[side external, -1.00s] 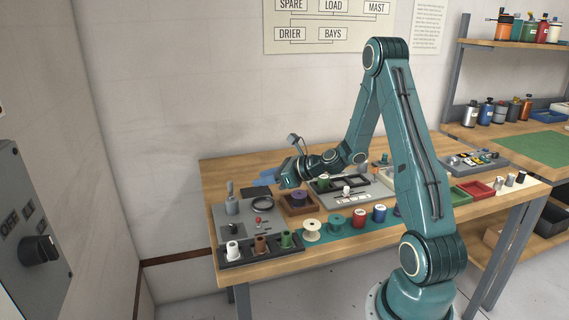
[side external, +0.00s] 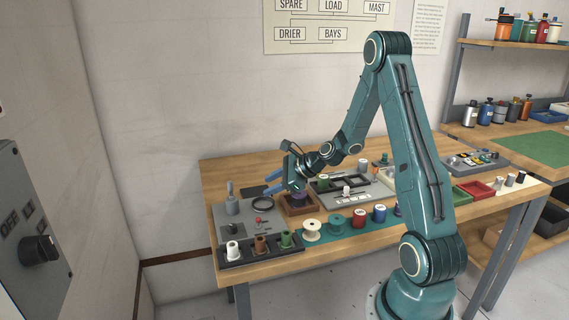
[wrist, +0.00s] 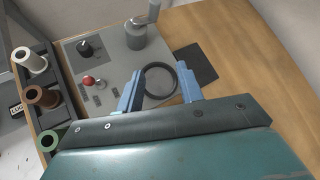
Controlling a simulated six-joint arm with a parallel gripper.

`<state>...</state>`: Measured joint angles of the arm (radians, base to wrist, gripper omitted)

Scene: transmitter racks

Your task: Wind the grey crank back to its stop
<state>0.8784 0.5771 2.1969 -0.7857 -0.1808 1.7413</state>
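The grey crank (side external: 232,206) stands at the back left of a grey panel (side external: 262,232), a round body with an upright handle. In the wrist view the crank (wrist: 136,32) is at the top, its handle reaching up to the frame edge. My gripper (side external: 267,185) is to the right of the crank, its blue fingers pointing left towards it. In the wrist view my gripper (wrist: 159,70) is open and empty, its fingers either side of a dark ring (wrist: 160,80) on the panel. The fingers are apart from the crank.
A black knob (wrist: 87,48) and a red-topped lever (wrist: 89,81) are on the panel. A rack (side external: 262,253) with several spools stands in front. A wooden box (side external: 297,210) with a purple spool is below my gripper. Bare tabletop (side external: 222,170) lies behind.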

